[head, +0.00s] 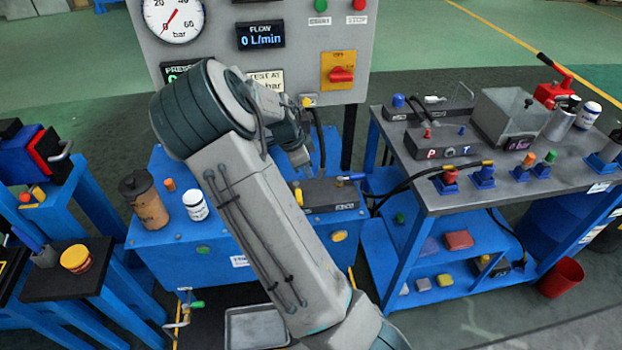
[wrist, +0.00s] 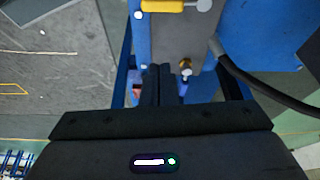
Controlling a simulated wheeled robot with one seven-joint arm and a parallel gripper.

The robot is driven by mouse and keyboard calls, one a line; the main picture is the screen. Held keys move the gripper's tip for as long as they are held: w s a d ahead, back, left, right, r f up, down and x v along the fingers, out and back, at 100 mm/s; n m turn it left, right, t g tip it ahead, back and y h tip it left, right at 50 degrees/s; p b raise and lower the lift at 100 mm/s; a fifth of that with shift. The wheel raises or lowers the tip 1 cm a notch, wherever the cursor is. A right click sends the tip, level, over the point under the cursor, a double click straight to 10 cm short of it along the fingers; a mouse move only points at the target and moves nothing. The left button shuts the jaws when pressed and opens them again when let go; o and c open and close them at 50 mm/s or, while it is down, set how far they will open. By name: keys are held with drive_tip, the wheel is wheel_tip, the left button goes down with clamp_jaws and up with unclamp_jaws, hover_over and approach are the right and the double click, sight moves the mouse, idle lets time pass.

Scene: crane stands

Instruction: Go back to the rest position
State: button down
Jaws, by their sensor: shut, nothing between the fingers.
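My gripper (head: 303,168) shows in the head view at the end of my bent arm, in front of the grey gauge panel and above the blue power unit (head: 213,247). The arm hides part of the unit's top. In the wrist view my gripper (wrist: 162,72) has its two dark fingers together, with nothing between them. I cannot tell whether the fingers touch anything.
The gauge panel (head: 300,60) stands behind the gripper. A brown canister (head: 146,205) and white jar (head: 195,206) stand at left. A black hose (head: 425,172) runs to the bench.

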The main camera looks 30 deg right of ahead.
drive_tip(key=shift+a+r, duration=0.1)
drive_tip(key=shift+r, duration=0.25)
drive_tip(key=s+a+r+n+t+y+p, duration=0.1)
drive_tip(key=s+a+r+n, duration=0.4)
drive_tip(key=s, duration=0.3)
drive_tip(key=s+a+r+n+t+y+p, duration=0.1)
drive_tip(key=s+a+r+n, duration=0.4)
drive_tip(key=s+n, duration=0.3)
drive_tip(key=s+a+r+n+t+y+p, duration=0.1)
drive_tip(key=s+a+r+n, duration=0.4)
drive_tip(key=s+r+n, duration=0.1)
drive_tip(key=shift+s+a+r+n+t+y, duration=0.35)
drive_tip(key=shift+s+n, duration=0.25)
drive_tip(key=shift+s, duration=0.65)
